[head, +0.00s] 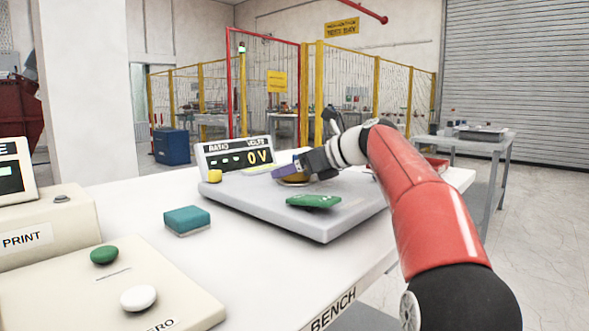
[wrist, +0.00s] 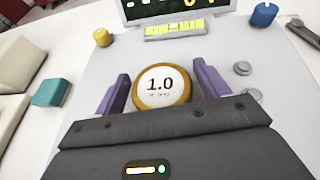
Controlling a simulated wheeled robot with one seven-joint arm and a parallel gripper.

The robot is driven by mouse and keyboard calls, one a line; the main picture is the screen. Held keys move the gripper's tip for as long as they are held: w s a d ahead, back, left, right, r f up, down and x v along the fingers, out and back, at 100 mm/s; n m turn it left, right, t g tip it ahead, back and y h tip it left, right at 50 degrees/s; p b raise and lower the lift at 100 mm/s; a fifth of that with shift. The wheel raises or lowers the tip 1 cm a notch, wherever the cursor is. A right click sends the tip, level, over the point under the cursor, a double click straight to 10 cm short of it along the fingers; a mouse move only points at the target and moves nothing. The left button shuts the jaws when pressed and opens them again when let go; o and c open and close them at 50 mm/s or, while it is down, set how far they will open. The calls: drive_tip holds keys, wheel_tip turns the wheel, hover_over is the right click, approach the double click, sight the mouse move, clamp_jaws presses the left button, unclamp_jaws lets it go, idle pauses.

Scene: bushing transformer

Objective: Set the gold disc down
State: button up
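The gold disc (wrist: 161,87) has a white face marked 1.0 and a gold rim. In the wrist view it lies between the two purple fingers of my gripper (wrist: 160,88), with a visible gap on each side. In the head view the disc (head: 294,180) shows low at the grey platform (head: 325,228), partly hidden behind my gripper (head: 290,172). The gripper is open around the disc. The disc appears to rest on the platform, though its underside is hidden.
A teal block (head: 187,220) sits on the white bench. A blue cylinder (wrist: 264,14) is at the far right.

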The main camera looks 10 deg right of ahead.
drive_tip(key=shift+o, duration=0.7)
drive_tip(key=shift+r, duration=0.2)
drive_tip(key=p+v, duration=0.1)
drive_tip(key=v, duration=1.1)
